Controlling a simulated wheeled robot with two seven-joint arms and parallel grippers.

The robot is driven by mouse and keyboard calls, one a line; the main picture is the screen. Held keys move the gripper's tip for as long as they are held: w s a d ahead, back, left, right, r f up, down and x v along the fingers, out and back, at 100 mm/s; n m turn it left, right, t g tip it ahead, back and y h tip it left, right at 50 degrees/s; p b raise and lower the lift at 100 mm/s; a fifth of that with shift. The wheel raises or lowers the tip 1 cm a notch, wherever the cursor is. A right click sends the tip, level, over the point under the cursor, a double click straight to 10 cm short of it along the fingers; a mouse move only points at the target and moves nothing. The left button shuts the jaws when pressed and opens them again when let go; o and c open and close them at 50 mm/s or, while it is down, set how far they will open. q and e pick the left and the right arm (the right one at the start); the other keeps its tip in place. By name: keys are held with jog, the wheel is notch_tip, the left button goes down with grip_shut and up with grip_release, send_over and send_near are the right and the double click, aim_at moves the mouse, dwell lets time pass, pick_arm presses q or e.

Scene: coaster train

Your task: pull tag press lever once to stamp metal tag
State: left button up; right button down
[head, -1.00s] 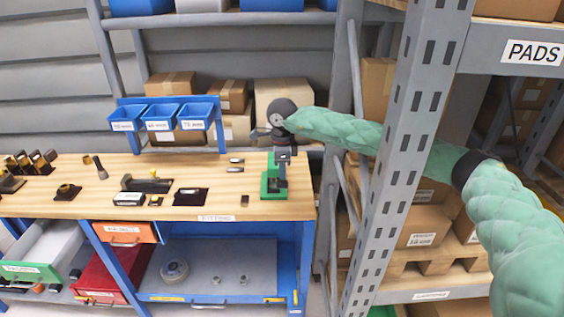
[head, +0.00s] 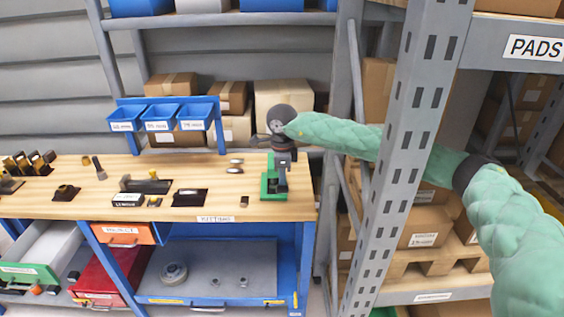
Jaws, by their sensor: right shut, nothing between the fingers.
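The tag press (head: 268,186) is a small green machine with a dark upper part, standing on the right end of the wooden workbench. My right arm reaches in from the right behind the shelf upright. My right gripper (head: 284,139) is dark and sits directly above the press top. It is shut and empty. It hides the upper part of the press, so I cannot make out the lever or whether the gripper touches it. Small shiny metal pieces (head: 235,165) lie on the bench left of the press; I cannot tell whether one is the tag. My left gripper is not in view.
The workbench (head: 110,208) carries several dark tools and holders on its left. Blue bins (head: 160,118) stand at its back. A grey shelf upright (head: 405,150) stands close on the right, in front of my arm. Bare wood lies around the press.

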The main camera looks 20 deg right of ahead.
notch_tip(320, 180, up, 13)
jog(key=p, duration=0.1)
jog(key=shift+p, duration=0.3)
dwell(1.7)
jog(key=shift+f, duration=0.1)
